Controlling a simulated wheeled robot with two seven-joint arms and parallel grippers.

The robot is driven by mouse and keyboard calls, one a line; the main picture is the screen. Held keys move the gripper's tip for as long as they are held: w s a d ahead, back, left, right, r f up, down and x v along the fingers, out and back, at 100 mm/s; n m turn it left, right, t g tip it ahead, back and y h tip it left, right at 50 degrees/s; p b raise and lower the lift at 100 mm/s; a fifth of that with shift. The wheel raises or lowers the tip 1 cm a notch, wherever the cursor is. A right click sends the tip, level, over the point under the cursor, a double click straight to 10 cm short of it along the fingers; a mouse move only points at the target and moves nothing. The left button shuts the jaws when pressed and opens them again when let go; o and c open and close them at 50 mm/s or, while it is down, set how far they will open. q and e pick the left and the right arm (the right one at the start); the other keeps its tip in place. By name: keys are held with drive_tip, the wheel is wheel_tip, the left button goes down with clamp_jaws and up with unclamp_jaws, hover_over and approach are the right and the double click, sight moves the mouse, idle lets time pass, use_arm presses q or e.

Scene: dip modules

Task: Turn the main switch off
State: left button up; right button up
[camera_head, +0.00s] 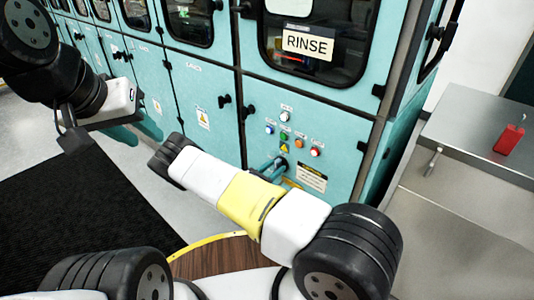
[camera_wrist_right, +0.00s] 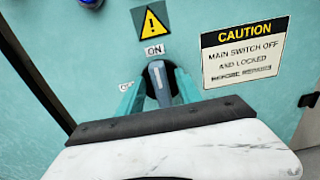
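The main switch is a grey handle (camera_wrist_right: 158,82) with a white mark on a dark round base, in the right wrist view. The handle stands upright, pointing to the ON label (camera_wrist_right: 154,50); the OFF label (camera_wrist_right: 126,86) is at its left. My right gripper (camera_wrist_right: 158,84) has its two teal fingers on either side of the handle, with a gap at the left finger; contact at the right finger is unclear. In the head view it shows low on the panel (camera_head: 270,165), partly hidden by my arm. My left gripper (camera_head: 136,131) is open and empty at the left.
Above the switch are a warning triangle (camera_wrist_right: 154,22) and several coloured buttons and lamps (camera_head: 285,135). A caution sign (camera_wrist_right: 244,50) is at its right. The teal cabinet row (camera_head: 335,135) fills the back. A grey table (camera_head: 465,140) with a red object (camera_head: 509,139) stands at right.

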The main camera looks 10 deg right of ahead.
clamp_jaws()
drive_tip(key=shift+n, duration=0.4)
drive_tip(key=n, duration=1.1)
drive_tip(key=w+f+n, duration=0.1)
drive_tip(key=n, duration=0.5)
drive_tip(key=shift+a, duration=0.4)
drive_tip(key=shift+f, duration=0.1)
drive_tip(key=shift+o, duration=0.4)
unclamp_jaws()
